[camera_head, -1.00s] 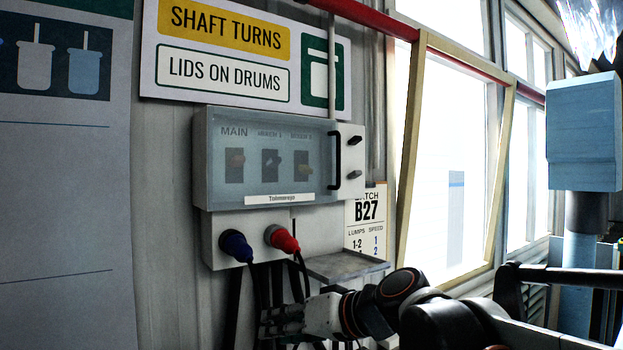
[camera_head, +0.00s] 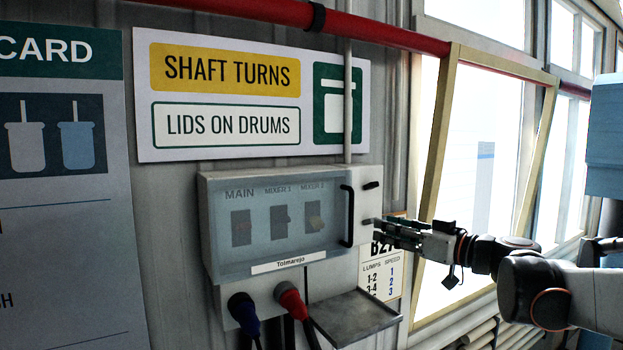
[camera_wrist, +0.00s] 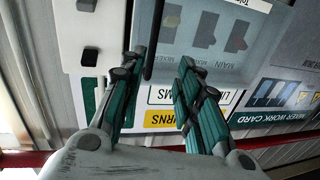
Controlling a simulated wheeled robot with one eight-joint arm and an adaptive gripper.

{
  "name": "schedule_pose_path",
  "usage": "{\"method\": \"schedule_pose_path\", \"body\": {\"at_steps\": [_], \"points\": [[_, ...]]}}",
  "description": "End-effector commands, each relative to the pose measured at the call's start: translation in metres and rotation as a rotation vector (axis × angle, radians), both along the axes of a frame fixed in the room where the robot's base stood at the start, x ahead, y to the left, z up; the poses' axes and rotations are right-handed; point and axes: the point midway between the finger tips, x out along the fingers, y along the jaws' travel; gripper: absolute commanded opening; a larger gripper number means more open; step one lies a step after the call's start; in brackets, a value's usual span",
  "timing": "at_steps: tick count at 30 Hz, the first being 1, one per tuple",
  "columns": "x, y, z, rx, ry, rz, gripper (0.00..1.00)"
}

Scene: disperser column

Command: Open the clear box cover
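The clear box cover (camera_head: 270,240) lies shut over the front of the grey wall box, with switches visible behind it. Its black vertical handle (camera_head: 347,215) is at the cover's right edge. My gripper (camera_head: 380,229) is just right of the handle, in front of the box's right end. In the wrist view, which shows the box upside down, my gripper (camera_wrist: 158,64) is open and empty. The handle (camera_wrist: 154,40) appears between the two fingertips there, and the cover (camera_wrist: 205,45) is behind the right finger. I cannot tell whether a finger touches the handle.
Two black knobs (camera_wrist: 89,56) sit beside the handle. Below the box are a blue plug (camera_head: 243,311), a red plug (camera_head: 291,298) and a small grey shelf (camera_head: 352,316). A batch card (camera_head: 381,277) hangs behind my gripper. A window frame (camera_head: 437,160) stands to the right.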

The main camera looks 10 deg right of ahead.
Motion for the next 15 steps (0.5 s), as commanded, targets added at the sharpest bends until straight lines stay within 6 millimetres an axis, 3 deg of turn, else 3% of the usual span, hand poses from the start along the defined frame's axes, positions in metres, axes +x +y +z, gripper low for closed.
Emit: {"method": "schedule_pose_path", "body": {"at_steps": [3,8,15], "points": [[-0.004,-0.009,0.006,-0.032,-0.019,-0.003,0.31],[0.002,-0.006,0.005,-0.042,-0.024,-0.002,0.31],[0.035,0.018,0.005,-0.04,-0.023,0.0,0.31]]}}
